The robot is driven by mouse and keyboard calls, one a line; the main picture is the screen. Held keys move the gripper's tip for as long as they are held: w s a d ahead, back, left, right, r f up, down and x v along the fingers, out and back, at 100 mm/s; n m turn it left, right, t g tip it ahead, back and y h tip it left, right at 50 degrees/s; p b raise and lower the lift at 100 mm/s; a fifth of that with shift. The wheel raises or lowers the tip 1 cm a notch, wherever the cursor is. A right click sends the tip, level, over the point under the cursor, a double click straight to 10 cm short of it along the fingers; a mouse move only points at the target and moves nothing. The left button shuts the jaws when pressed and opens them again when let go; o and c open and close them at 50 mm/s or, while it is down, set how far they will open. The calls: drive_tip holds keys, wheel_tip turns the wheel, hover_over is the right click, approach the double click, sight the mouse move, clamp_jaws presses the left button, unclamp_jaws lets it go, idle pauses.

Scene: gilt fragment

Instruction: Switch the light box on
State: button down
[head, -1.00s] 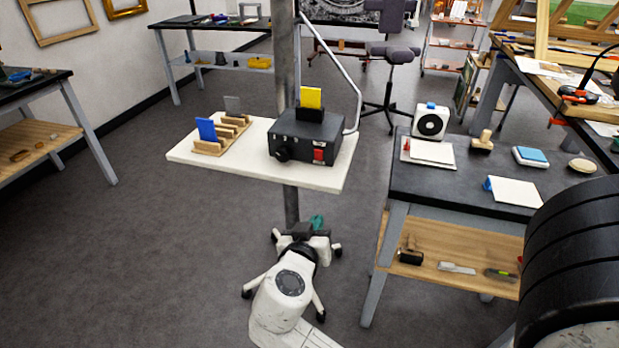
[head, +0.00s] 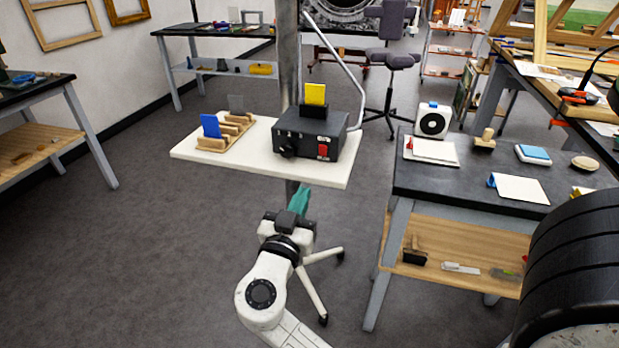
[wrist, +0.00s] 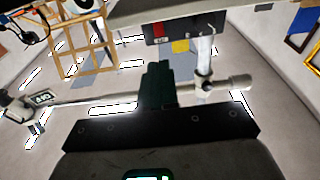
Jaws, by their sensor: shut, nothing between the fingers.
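The light box (head: 308,137) is a black box on the right part of a white shelf (head: 235,165) fixed to a pole. A red switch (head: 323,151) sits on its front face at the right, and a dark knob (head: 287,150) at the left. A yellow plate (head: 315,94) stands in a black holder on top. My gripper (head: 302,192), with teal fingers, is below the shelf's front edge, apart from the box and switch. In the wrist view the fingers (wrist: 157,72) are together and empty, with a dark box-like shape near the top edge.
The pole and a bent metal tube (head: 345,60) rise behind. A black-topped table (head: 415,180) with several items stands at the right. Floor at the left is clear.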

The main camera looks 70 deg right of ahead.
drive_tip(key=p, duration=0.3)
approach(323, 148)
drive_tip(key=d, duration=0.3)
drive_tip(key=d+r, duration=0.1)
drive_tip(key=d, duration=0.1)
drive_tip(key=shift+w+d, duration=0.15)
drive_tip(key=shift+w, duration=0.15)
drive_tip(key=shift+d, duration=0.7)
